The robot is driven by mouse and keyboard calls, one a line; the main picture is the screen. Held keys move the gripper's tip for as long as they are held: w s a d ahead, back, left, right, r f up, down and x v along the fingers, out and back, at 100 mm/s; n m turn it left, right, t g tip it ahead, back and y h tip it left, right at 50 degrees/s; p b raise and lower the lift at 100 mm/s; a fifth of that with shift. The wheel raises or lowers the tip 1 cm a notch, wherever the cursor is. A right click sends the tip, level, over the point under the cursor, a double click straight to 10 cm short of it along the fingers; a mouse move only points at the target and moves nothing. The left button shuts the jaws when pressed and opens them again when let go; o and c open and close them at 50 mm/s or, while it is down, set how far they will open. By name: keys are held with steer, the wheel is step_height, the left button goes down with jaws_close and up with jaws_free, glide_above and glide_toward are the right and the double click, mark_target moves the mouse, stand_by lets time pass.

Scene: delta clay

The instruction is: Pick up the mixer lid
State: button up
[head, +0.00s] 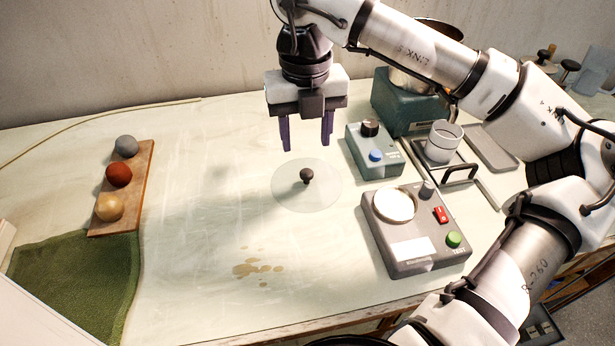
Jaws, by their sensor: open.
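The mixer lid (290,194) is a clear round disc with a dark knob (307,175) standing up at its middle. It lies flat on the pale table, near the centre of the head view. My gripper (307,147) is open and empty, pointing down above the far edge of the lid in the picture. Its dark fingers are apart from the knob. The mixer (394,103) is a teal machine with a metal bowl at the back right; my arm hides part of the bowl.
A teal control box (362,157) and a grey tester (389,257) stand right of the lid. A wooden board (141,190) with three balls and a green cloth (85,275) are at left. Brown spots mark the otherwise clear front table.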

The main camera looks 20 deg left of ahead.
mark_target(307, 172)
steer(key=shift+f+p, duration=0.85)
steer(key=shift+f, duration=3.1)
jaws_close()
steer(key=shift+r, duration=0.1)
step_height(307, 172, up, 20)
steer(key=b, duration=0.1)
steer(key=shift+b, duration=0.4)
